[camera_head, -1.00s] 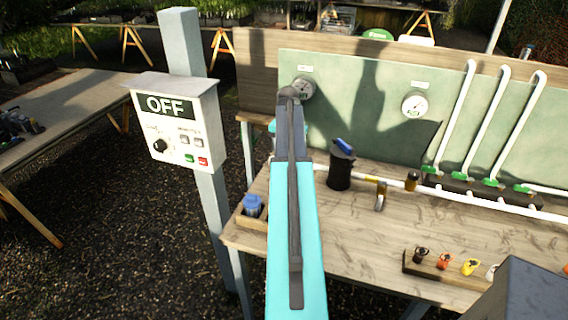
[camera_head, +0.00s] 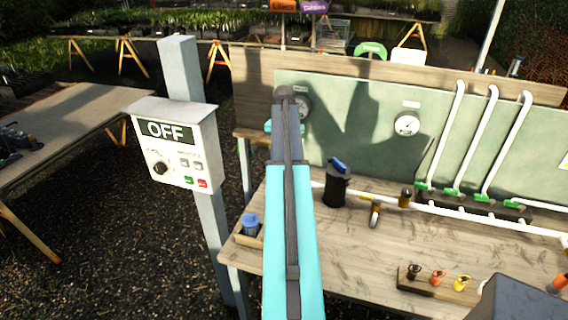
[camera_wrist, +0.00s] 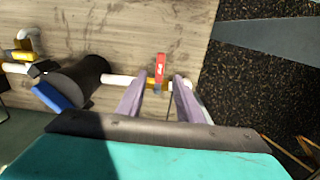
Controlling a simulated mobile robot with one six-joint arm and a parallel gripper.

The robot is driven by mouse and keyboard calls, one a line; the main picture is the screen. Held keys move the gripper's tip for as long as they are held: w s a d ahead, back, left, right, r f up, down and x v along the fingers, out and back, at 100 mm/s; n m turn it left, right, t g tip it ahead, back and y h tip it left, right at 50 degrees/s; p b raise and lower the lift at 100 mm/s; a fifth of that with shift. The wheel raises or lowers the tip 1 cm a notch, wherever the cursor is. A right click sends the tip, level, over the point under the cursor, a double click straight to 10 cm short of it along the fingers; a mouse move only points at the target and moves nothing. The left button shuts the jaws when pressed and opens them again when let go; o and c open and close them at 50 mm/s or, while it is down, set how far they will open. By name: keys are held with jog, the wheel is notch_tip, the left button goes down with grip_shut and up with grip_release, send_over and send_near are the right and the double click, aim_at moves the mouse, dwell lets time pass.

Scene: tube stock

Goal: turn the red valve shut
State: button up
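The red valve handle (camera_wrist: 161,66) shows in the wrist view, on a short brass-coloured fitting in the white pipe (camera_wrist: 117,80). It points across the pipe. My gripper (camera_wrist: 164,80) is open, its two purple-grey fingers apart. In the picture the handle lies between the fingertips; I cannot tell how far below them it is, and no contact shows. In the head view my teal arm hides the red valve and my fingers.
A black canister (camera_head: 337,188) with a blue lever stands on the bench (camera_head: 350,245) beside the pipe; it also shows in the wrist view (camera_wrist: 82,78). A gauge board (camera_head: 365,130) stands behind. A control box reading OFF (camera_head: 176,150) is at the left.

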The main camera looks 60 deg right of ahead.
jog(key=shift+s+r+p, duration=0.1)
jog(key=shift+r+p, duration=1.15)
jog(key=shift+r, duration=1.4)
